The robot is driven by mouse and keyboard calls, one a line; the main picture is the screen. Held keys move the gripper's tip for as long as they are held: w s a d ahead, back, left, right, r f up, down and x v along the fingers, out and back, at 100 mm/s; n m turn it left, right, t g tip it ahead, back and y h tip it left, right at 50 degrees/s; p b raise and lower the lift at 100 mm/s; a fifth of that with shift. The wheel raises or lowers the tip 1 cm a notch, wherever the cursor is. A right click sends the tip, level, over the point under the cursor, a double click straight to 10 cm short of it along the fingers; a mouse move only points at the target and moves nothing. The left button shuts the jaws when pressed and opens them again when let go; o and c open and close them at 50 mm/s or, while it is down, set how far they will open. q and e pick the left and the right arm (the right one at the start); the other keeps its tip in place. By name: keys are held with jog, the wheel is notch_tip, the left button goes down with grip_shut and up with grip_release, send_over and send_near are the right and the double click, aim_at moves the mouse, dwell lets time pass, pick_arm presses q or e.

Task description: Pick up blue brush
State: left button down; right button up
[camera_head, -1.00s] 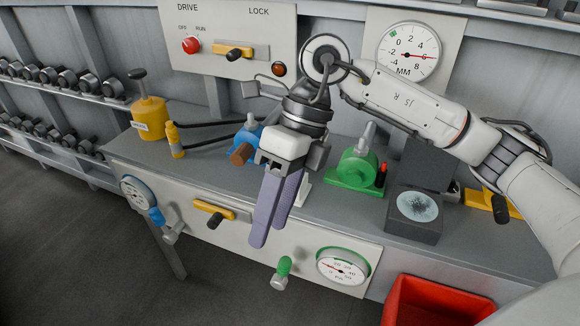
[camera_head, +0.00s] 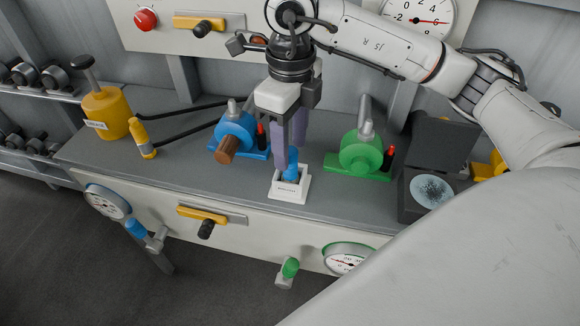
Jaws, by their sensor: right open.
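A small blue brush (camera_head: 291,168) stands upright in a white holder (camera_head: 290,187) on the grey bench. My right gripper (camera_head: 290,150) points down over the holder, with its two long purple fingers apart. The fingertips are at the height of the brush, one at its left and the other partly behind it. Whether they touch the brush cannot be told. My left gripper is not in view.
A blue machine (camera_head: 236,135) with a brown handle stands close at the left. A green machine (camera_head: 362,155) stands at the right, beside a dark open box (camera_head: 431,190). A yellow can (camera_head: 106,113) is at the far left. Gauges and valves line the bench front.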

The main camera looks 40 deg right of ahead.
aim_at(290, 169)
jog(key=shift+f, duration=1.45)
grip_shut()
